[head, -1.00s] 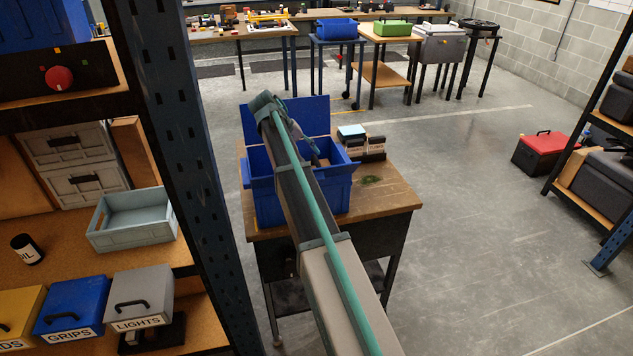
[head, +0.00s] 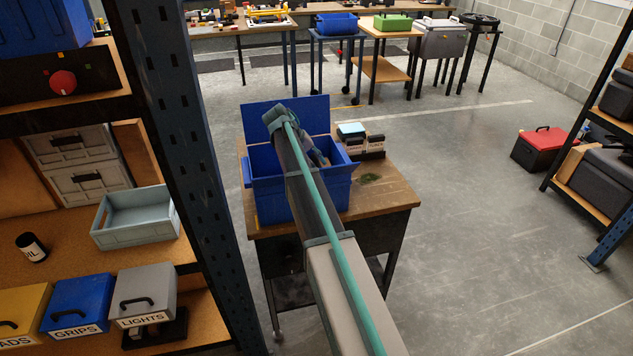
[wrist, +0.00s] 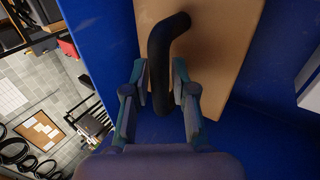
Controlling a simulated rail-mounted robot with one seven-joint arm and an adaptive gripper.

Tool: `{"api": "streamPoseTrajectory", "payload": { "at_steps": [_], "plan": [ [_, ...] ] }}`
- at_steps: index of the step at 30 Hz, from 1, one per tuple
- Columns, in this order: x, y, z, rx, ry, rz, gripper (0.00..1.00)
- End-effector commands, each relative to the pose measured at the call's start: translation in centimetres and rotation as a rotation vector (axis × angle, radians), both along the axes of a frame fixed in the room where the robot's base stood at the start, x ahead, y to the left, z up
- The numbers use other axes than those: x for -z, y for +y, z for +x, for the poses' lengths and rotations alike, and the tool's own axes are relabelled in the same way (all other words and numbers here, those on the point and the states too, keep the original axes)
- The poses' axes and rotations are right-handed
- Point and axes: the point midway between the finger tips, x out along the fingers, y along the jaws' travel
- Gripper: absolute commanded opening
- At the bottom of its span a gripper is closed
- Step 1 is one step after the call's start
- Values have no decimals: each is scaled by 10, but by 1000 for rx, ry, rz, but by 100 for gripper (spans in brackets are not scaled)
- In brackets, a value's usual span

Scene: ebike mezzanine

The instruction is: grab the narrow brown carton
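A brown carton (wrist: 220,40) shows in the wrist view inside the blue bin (head: 325,193), beyond my fingertips. A black curved tube-like piece (wrist: 162,60) lies in front of the carton and runs down between my fingers. My gripper (wrist: 160,75) is open, with one finger on either side of the black piece; I cannot tell whether they touch it. In the head view my arm reaches into the open blue bin, and its links hide most of the bin's inside and the carton.
The bin's raised blue lid (head: 300,118) stands behind it. The bin rests on a wooden-topped table (head: 385,200), with small boxes (head: 365,140) to its right. A blue rack post (head: 185,150) stands close on the left.

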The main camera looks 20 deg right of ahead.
Motion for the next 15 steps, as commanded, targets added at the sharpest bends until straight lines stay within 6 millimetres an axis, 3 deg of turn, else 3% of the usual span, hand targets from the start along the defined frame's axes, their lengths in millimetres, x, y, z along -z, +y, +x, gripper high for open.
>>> {"api": "streamPoseTrajectory", "payload": {
  "at_steps": [1, 3, 4, 15],
  "plan": [
    [0, 0, 0, 0, 0, 0, 12],
    [0, 0, 0, 0, 0, 0, 1],
    [0, 0, 0, 0, 0, 0, 0],
    [-2, 0, 0, 1, 0, -2, 0]
  ]
}}
